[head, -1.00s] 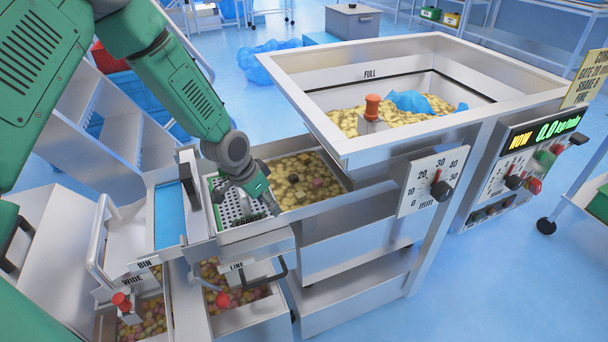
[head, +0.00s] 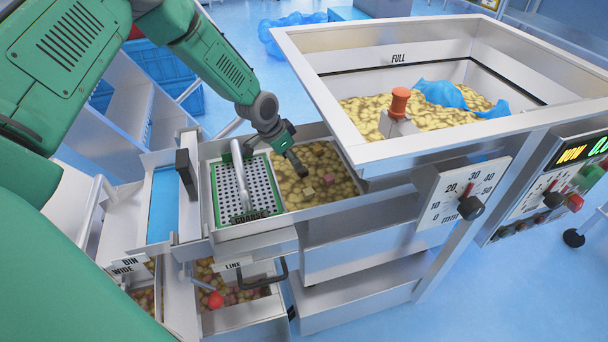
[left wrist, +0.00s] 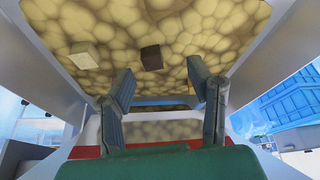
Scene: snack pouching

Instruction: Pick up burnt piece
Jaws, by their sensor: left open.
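The burnt piece (left wrist: 151,57), a dark brown cube, lies on the bed of yellowish pieces in the left wrist view. It appears between and beyond the two fingertips of my left gripper (left wrist: 160,80), which is open and empty. A pale cube (left wrist: 83,55) lies to its left. In the head view my left gripper (head: 299,163) is over the tray of pieces (head: 318,208). Two small cubes show by its fingers there, and I cannot tell for sure which is the dark one. My right gripper is not in view.
A perforated tray with a handle (head: 228,208) stands left of the pieces. The large hopper (head: 345,160) with an orange knob (head: 399,100) rises to the right. Lower bins (head: 238,320) labelled LINE and WIDE sit in front. Metal walls bound the tray of pieces.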

